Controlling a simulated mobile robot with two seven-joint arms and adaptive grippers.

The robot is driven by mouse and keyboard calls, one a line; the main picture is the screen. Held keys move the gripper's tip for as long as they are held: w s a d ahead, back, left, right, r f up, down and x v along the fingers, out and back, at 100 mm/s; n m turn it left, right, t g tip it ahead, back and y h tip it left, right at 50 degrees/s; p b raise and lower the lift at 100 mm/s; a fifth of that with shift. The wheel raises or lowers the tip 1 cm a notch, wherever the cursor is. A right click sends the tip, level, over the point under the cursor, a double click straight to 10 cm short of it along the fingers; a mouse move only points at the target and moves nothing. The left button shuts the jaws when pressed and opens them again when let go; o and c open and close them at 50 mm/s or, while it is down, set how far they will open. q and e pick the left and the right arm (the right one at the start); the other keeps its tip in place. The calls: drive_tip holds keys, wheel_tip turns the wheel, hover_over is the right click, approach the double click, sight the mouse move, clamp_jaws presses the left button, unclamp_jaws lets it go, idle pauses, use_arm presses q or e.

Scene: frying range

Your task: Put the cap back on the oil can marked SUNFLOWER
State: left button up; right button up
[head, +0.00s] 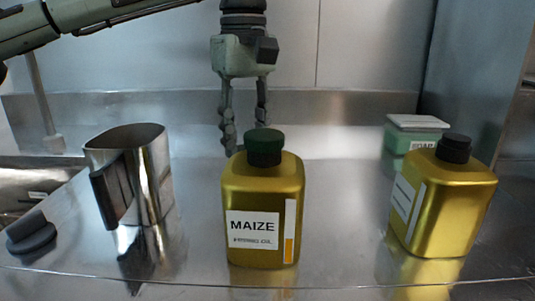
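No label reading SUNFLOWER is legible. A gold can (455,205) stands upright at the right with a black cap (454,148) on it; its white label is angled away and cannot be read. A gold can marked MAIZE (263,188) stands upright in the middle with a dark green cap (264,147) on it. A dark grey round piece (30,235) lies at the far left; I cannot tell whether it is a cap. My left gripper (245,145) points down behind the MAIZE can, fingers apart, nothing seen between them; the can's cap hides part of the fingertips. My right gripper is out of view.
A shiny metal jug (152,170) with a dark handle stands left of the MAIZE can. A green box with a pale lid (416,123) and a partly hidden label stands behind the right can. Steel counter (335,215) is clear between the two cans.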

use_arm(q)
drive_tip(key=s+a+r, duration=0.3)
drive_tip(key=s+a, duration=0.1)
drive_tip(key=shift+s+r, duration=0.2)
drive_tip(key=shift+r, duration=0.1)
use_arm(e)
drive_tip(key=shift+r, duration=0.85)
